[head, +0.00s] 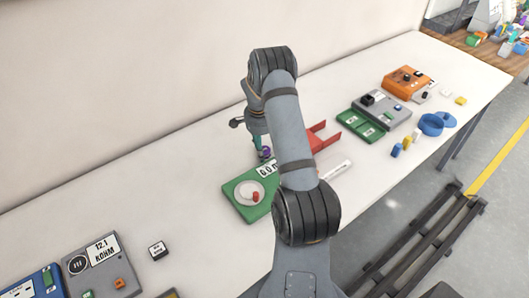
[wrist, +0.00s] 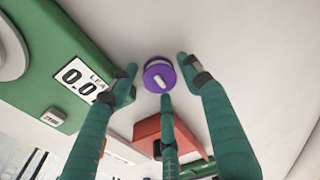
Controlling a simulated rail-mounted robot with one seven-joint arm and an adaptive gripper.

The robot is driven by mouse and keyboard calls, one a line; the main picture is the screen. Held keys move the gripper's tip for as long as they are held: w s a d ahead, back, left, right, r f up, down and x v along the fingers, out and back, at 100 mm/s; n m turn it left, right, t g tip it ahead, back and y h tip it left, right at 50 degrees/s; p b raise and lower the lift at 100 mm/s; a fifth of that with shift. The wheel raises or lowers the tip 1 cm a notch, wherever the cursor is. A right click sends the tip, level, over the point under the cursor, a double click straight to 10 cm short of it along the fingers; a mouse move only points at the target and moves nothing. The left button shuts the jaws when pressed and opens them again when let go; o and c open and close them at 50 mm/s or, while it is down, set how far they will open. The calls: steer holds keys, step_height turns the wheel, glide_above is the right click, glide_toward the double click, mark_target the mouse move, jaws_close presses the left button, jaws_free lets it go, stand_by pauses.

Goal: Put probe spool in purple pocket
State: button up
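A round purple piece (wrist: 160,84) with a pale bar across its face shows between my fingertips in the wrist view. I cannot tell whether it is the probe spool or the purple pocket. A bit of purple also shows at my fingertips in the head view. My gripper (wrist: 158,76) has its teal fingers spread around the piece, with gaps visible at both sides. In the head view my gripper (head: 263,153) points down over the table beside the green meter. My arm hides part of the area right of it.
A green meter (head: 236,204) with a white dish and a small red piece stands close by. A red forked fixture (head: 325,135) lies to the right. Grey (head: 382,113) and orange (head: 408,82) devices and a blue round container (head: 431,124) stand farther right. The table behind is clear.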

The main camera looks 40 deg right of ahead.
steer(key=c, duration=1)
steer(key=shift+r, duration=0.1)
steer(key=shift+c, duration=0.3)
